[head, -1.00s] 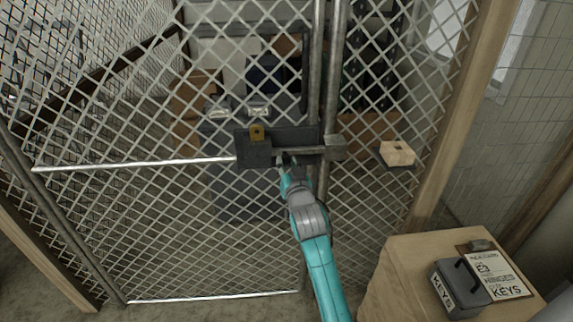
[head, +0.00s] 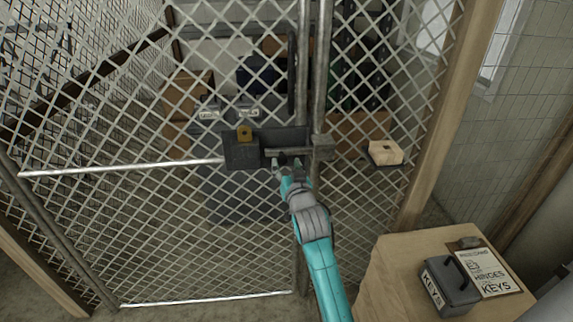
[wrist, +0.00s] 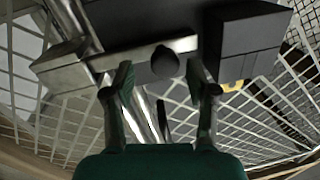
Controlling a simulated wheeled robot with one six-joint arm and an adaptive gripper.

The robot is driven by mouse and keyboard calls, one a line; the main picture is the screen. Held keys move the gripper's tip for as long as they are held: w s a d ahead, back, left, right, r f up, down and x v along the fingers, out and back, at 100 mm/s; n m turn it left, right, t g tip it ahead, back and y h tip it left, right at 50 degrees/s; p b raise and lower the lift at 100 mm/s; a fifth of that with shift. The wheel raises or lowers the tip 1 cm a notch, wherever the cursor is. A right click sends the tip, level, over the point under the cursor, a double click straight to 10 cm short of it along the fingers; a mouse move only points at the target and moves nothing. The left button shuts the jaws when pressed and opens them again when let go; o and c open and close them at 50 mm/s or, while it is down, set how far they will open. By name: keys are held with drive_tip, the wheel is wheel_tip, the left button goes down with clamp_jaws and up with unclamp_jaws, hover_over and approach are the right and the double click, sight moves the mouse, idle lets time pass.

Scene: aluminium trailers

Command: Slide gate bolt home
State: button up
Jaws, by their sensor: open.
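The gate bolt (head: 290,152) is a grey metal bar lying level across the mesh gate, between a dark lock box (head: 242,153) on the left and a metal keeper (head: 322,147) on the post side. My gripper (head: 286,161) is at the bolt, just below the bar. In the wrist view, a dark round knob (wrist: 165,62) on the bolt (wrist: 140,55) stands between the two spread fingers of my gripper (wrist: 161,78). A gap shows on both sides of the knob. In the head view, my gripper partly hides the knob.
A brass-coloured tab (head: 244,133) is on the lock box. A small wooden block (head: 384,152) sits on a ledge right of the gate. A wooden cabinet (head: 385,262) at lower right carries a black KEYS box (head: 450,286) and a clipboard (head: 490,272). Stacked boxes are behind the mesh.

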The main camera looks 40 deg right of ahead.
drive_tip(key=v, duration=1.1)
drive_tip(key=shift+s, duration=0.1)
drive_tip(key=s+a+f+n+y, duration=0.4)
drive_tip(key=s+a+f+y, duration=0.1)
drive_tip(key=s+a+f, duration=1.1)
drive_tip(key=s+a+n+y, duration=0.1)
drive_tip(key=s+a, duration=0.1)
drive_tip(key=s, duration=0.9)
drive_tip(key=s+a+r+n+g+y, duration=0.1)
drive_tip(key=s+a+n+y, duration=0.1)
drive_tip(key=s, duration=0.9)
drive_tip(key=shift+s+a+r, duration=0.15)
drive_tip(key=shift+a+r, duration=0.1)
drive_tip(key=shift+a, duration=0.5)
